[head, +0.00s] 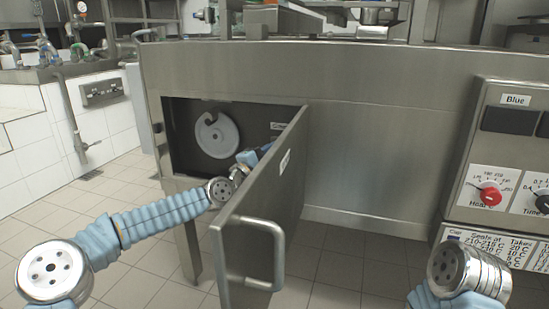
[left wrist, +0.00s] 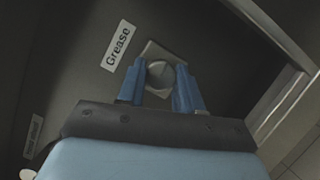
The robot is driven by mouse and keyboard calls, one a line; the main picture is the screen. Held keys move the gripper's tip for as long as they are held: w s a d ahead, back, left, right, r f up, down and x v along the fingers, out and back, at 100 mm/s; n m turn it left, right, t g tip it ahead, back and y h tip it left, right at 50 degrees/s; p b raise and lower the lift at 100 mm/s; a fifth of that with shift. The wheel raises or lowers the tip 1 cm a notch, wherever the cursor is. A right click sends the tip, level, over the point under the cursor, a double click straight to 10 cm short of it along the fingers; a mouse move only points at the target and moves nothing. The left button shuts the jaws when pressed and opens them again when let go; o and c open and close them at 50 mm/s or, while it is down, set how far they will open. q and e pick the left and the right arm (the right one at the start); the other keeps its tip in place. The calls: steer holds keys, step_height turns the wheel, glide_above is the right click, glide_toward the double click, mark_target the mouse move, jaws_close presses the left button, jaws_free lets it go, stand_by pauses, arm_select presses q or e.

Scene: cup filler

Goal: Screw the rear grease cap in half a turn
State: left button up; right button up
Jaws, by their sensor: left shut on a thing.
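A round grey metal grease cap (left wrist: 160,75) sits on a square plate beside a white "Grease" label (left wrist: 118,46) in the left wrist view. My left gripper (left wrist: 158,80) has its two blue fingers on either side of the cap and is shut on it. In the head view my left arm reaches into the open compartment (head: 182,135), and the left gripper (head: 255,156) is partly hidden behind the door. The cap is hidden there. My right gripper is out of view.
The steel door (head: 268,195) with its bar handle (head: 281,258) stands open just right of my left arm. A pale disc (head: 217,136) is inside the compartment. A control panel with a red knob (head: 490,194) is at the right. Tiled floor lies left.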

arm_select(q)
steer(key=m+g+y+p, duration=0.1)
steer(key=m+p, duration=0.1)
steer(key=m, duration=0.2)
steer(key=m+g+y+p, duration=0.1)
steer(key=m+y+p, duration=0.1)
steer(key=m, duration=0.2)
steer(key=m+g+y+p, duration=0.1)
steer(key=m+p, duration=0.1)
steer(key=m, duration=0.2)
steer(key=shift+s+d+r+y, duration=0.1)
steer(key=shift+d+r+y, duration=0.1)
steer(key=shift+r+y, duration=0.2)
steer(key=shift+f+m+y, duration=0.15)
steer(key=shift+m+y, duration=0.65)
steer(key=shift+m, duration=0.6)
steer(key=o, duration=1)
